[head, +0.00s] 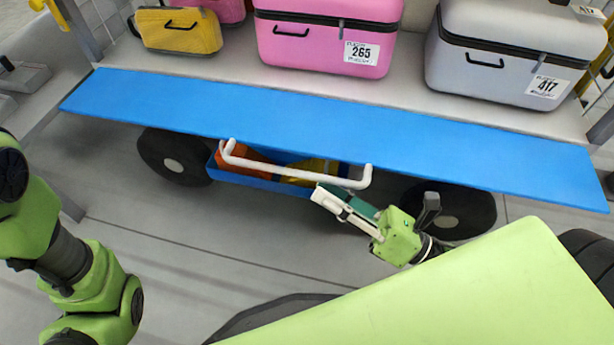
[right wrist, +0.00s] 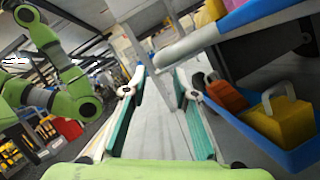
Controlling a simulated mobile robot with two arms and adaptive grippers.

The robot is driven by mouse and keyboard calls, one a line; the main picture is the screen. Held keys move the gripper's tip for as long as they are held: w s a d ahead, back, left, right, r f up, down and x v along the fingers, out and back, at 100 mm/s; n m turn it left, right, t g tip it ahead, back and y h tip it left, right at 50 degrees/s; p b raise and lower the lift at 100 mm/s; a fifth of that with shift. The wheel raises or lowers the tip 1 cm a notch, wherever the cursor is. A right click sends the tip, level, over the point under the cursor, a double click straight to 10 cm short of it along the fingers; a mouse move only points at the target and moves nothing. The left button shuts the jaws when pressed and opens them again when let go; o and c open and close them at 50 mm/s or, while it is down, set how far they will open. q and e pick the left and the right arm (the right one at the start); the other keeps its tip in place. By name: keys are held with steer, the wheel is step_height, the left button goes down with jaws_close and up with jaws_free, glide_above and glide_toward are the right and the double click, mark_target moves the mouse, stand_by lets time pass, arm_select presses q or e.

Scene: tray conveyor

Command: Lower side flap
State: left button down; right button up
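The blue side flap (head: 300,118) runs along the near side of the cart as a long flat panel, and it looks roughly level. A white bar handle (head: 290,179) sticks out from its near edge. My right gripper (head: 325,193) is just below the right end of the handle, pointing left. In the right wrist view its two fingers (right wrist: 159,78) stand apart with nothing clearly between them. The flap's edge (right wrist: 262,14) and the grey-white handle (right wrist: 186,46) show ahead and above to the right. My left arm is at the left of the head view; its gripper is not visible.
Pink (head: 322,45) and grey (head: 508,60) cases and a yellow bag (head: 178,32) stand on the cart deck behind the flap. Below the flap hangs a blue bin (head: 262,186) with orange and yellow items, between dark wheels (head: 172,158). The floor in front is clear.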

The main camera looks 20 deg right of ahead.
steer(key=v, duration=0.5)
stand_by(0.5)
